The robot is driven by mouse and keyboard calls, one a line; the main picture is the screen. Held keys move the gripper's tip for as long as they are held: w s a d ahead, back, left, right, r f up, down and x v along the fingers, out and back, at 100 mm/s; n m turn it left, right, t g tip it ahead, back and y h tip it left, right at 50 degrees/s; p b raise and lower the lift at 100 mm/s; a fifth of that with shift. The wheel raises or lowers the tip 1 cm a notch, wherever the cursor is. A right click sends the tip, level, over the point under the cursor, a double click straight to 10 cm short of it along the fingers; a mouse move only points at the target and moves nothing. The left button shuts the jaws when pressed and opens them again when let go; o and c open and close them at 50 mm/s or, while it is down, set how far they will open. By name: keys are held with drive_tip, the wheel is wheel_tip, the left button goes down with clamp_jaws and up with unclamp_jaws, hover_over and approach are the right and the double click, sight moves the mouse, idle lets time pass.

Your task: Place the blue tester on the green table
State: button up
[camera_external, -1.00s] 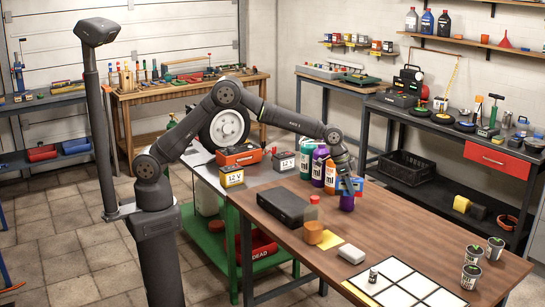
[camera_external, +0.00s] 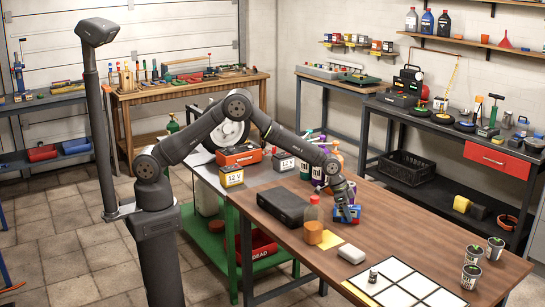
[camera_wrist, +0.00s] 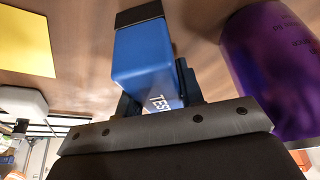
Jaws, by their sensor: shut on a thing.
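The blue tester (camera_external: 348,214) is in my gripper (camera_external: 345,208) over the brown wooden table, near the row of bottles. In the wrist view the tester (camera_wrist: 146,58) is a blue box with a dark end and part of a white label. My gripper's fingers (camera_wrist: 158,95) are shut on it from both sides. I cannot tell whether it touches the tabletop. The green table (camera_external: 207,238) stands to the left of the brown table, with green legs, a green lower shelf and a grey top.
On the green table's top are 12 V batteries (camera_external: 231,177) and a red toolbox (camera_external: 239,155). A black case (camera_external: 285,206) and an orange bottle (camera_external: 313,226) stand on the brown table (camera_external: 440,195). A purple bottle (camera_wrist: 265,65) is close to the tester in the wrist view.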

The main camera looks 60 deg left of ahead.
drive_tip(key=shift+f, duration=0.1)
drive_tip(key=o, duration=1.1)
drive_tip(key=shift+a+r, duration=0.1)
drive_tip(key=shift+r, duration=0.45)
drive_tip(key=shift+o, duration=0.3)
drive_tip(key=v, duration=1.1)
drive_tip(key=shift+s, duration=0.1)
